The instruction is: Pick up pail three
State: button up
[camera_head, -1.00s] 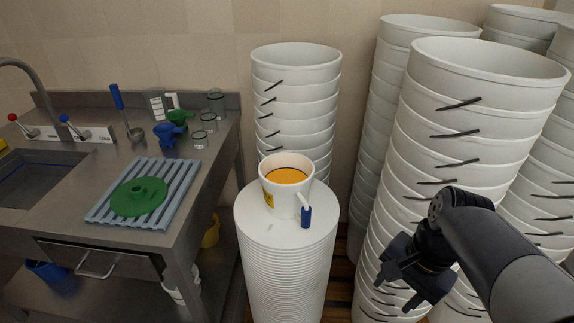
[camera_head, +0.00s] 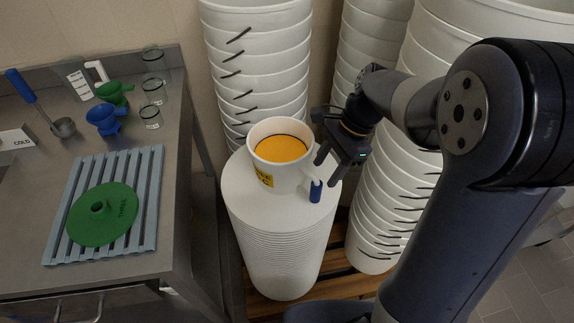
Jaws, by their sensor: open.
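A white pail (camera_head: 277,155) with orange contents stands upright on a stack of white round discs or lids. It has a yellow label with dark print, too small to read fully, on its front left. A blue grip (camera_head: 315,190) hangs at its lower right side. My gripper (camera_head: 338,165) is open and empty, just right of the pail's rim and above the blue grip. I cannot tell whether a finger touches the pail.
Tall stacks of white tubs (camera_head: 258,60) rise behind and right. At left, a steel bench (camera_head: 40,150) holds a blue ribbed rack (camera_head: 147,195), green lid (camera_head: 103,214), funnels and glassware.

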aim_at(320, 182)
jog(key=x, duration=0.5)
jog(key=shift+s+d+f, duration=0.15)
grip_shut()
dwell(0.4)
